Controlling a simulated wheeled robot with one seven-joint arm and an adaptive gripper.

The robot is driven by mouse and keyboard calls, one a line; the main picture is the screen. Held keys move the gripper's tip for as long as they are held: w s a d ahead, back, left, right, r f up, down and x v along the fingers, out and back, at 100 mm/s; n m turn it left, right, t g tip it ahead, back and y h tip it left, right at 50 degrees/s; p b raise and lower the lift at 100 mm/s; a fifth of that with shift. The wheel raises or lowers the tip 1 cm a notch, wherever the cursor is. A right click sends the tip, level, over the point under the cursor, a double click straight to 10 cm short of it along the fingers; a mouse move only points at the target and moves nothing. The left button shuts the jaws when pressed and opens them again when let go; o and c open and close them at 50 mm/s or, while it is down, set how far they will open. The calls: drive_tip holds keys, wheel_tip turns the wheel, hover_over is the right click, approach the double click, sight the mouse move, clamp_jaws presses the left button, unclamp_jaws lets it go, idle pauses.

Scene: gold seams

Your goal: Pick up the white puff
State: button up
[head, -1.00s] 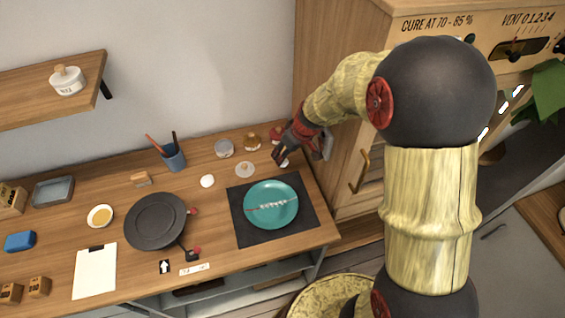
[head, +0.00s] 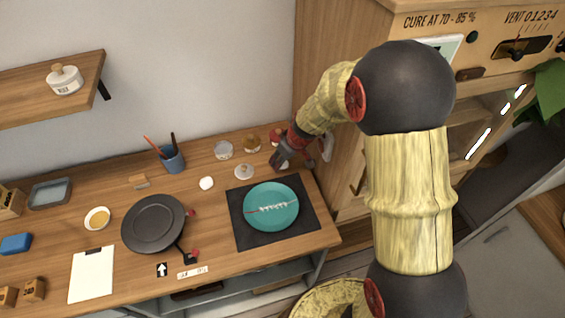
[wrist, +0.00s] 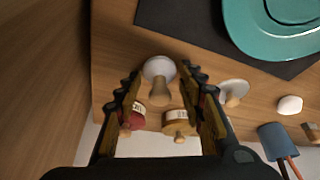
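A round white piece with a wooden handle (wrist: 158,76), which looks like the white puff, stands on the table between my fingers in the wrist view. My gripper (wrist: 160,72) is open, with one finger on each side of it. I cannot tell whether either finger touches it. In the head view my gripper (head: 280,164) is low at the back right of the table and largely hides this piece. A similar paler grey piece with a handle (wrist: 234,92) stands to its right in the wrist view and also shows in the head view (head: 244,171).
Red-topped (wrist: 132,118) and brown (wrist: 179,122) labelled jars stand close by my fingers. A teal plate (head: 283,221) lies on a dark mat (head: 243,233). A white rounded lump (head: 206,183), a blue cup (head: 173,160) and a black pan (head: 153,222) are further left. A wooden cabinet stands right.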

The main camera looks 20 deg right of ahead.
drive_tip(key=c, duration=0.6)
drive_tip(key=shift+c, duration=0.2)
drive_tip(key=shift+r+p, duration=0.3)
drive_tip(key=shift+r, duration=0.3)
wheel_tip(320, 180, up, 2)
drive_tip(key=shift+r+p, duration=0.25)
drive_tip(key=shift+p, duration=0.25)
drive_tip(key=shift+s+r+p, duration=0.45)
drive_tip(key=shift+s+r, duration=1.1)
drive_tip(key=shift+s, duration=0.8)
drive_tip(key=shift+s+r+p, duration=0.4)
drive_tip(key=shift+s+r, duration=1.15)
drive_tip(key=shift+s, duration=0.75)
drive_tip(key=shift+s+r+p, duration=0.45)
drive_tip(key=shift+s+r, duration=1.1)
drive_tip(key=shift+s, duration=0.8)
